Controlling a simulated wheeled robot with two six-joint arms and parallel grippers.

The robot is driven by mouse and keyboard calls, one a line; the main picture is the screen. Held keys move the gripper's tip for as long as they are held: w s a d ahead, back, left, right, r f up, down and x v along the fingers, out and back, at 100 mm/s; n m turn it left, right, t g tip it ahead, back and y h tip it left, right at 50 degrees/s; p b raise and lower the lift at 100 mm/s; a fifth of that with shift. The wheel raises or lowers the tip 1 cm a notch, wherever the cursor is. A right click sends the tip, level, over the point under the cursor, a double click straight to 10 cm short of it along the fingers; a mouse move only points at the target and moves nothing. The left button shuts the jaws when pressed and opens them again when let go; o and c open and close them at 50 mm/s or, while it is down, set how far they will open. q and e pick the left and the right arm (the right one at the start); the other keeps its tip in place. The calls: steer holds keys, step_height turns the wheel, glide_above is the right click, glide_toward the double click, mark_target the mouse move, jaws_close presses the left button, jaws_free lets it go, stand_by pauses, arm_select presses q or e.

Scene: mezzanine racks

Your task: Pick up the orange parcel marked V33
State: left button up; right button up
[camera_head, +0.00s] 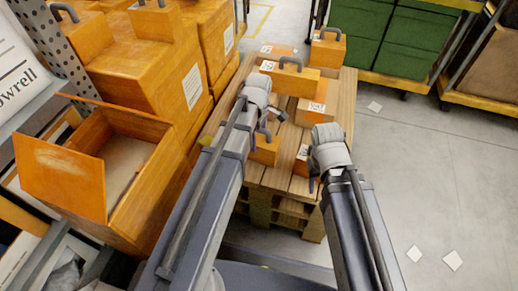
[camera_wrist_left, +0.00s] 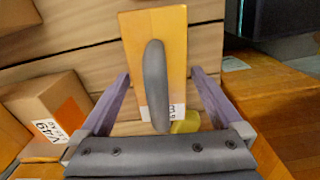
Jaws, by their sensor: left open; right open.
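Several orange parcels, some with grey handles, sit on a wooden pallet (camera_head: 283,177). No label reading V33 can be made out. My left gripper (camera_wrist_left: 161,74) is open above an orange parcel (camera_wrist_left: 172,28) with a grey handle (camera_wrist_left: 155,78). Its fingers are on either side of this parcel, apart from it; its white label (camera_wrist_left: 172,110) is partly hidden by the handle. That parcel appears to be the one near the pallet's front (camera_head: 264,152) in the head view. My right gripper (camera_head: 313,184) is open and small beside another labelled parcel (camera_head: 301,165); its fingers are mostly hidden.
A box labelled V49 (camera_wrist_left: 45,110) lies left of the left gripper. Large orange boxes (camera_head: 150,60) and an open orange box (camera_head: 60,170) line the left. Green crates (camera_head: 415,45) stand on a cart at the back right.

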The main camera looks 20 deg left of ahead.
mark_target(259, 139)
arm_select(q)
step_height(259, 139, down, 4)
steer(key=b, duration=0.2)
steer(key=shift+r+b, duration=0.15)
steer(key=shift+b, duration=0.25)
steer(key=shift+r, duration=0.1)
jaws_close()
